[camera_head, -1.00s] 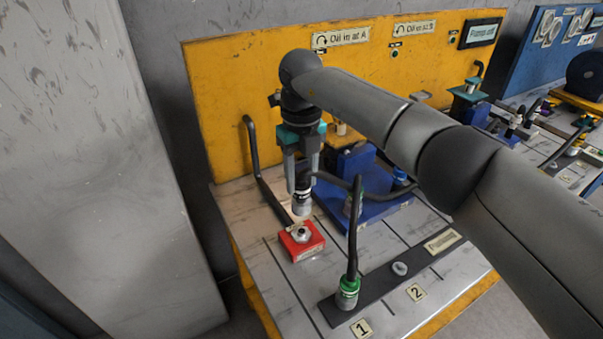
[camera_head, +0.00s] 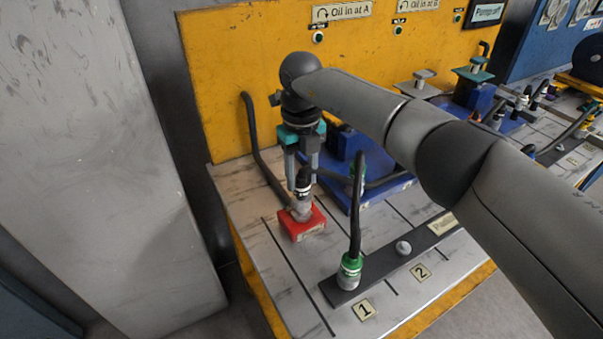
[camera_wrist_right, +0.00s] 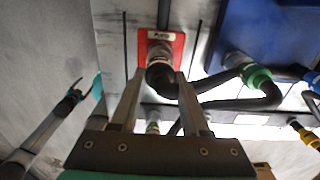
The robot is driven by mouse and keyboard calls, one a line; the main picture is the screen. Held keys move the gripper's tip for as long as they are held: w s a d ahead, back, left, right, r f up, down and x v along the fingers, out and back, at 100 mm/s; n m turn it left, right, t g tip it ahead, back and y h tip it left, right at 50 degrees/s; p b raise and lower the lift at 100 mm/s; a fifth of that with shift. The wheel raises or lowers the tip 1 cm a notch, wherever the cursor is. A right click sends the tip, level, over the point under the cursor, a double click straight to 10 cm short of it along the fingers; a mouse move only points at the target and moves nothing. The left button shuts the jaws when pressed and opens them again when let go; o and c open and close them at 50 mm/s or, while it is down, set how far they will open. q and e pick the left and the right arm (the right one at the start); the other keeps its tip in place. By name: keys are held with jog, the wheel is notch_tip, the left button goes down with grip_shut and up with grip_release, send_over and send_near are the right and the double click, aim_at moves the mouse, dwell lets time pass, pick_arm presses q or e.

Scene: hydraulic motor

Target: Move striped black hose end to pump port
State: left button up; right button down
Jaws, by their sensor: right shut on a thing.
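The striped black hose end (camera_head: 304,189) has a black collar with white bands and a metal tip. My right gripper (camera_head: 303,184) is shut on it and holds it about upright over the red pump port block (camera_head: 312,231). The metal tip is at the block's top and covers the port; I cannot tell whether it is fully seated. In the wrist view, the hose end (camera_wrist_right: 160,76) is between the fingers, in front of the labelled red block (camera_wrist_right: 176,45). My left gripper does not show in the head view.
A green-banded hose end (camera_head: 349,270) stands at position 1 on the black strip (camera_head: 380,271). The blue motor base (camera_head: 385,190) is right of the gripper. A bent dark pipe (camera_head: 252,135) stands at the left. My right arm crosses the upper right.

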jog(key=shift+f, duration=0.1)
dwell(0.5)
jog(key=shift+f+b, duration=0.6)
jog(key=shift+f, duration=0.05)
jog(key=shift+c, duration=1.5)
grip_release()
jog(key=shift+r+p, duration=2.15)
jog(key=shift+r, duration=0.8)
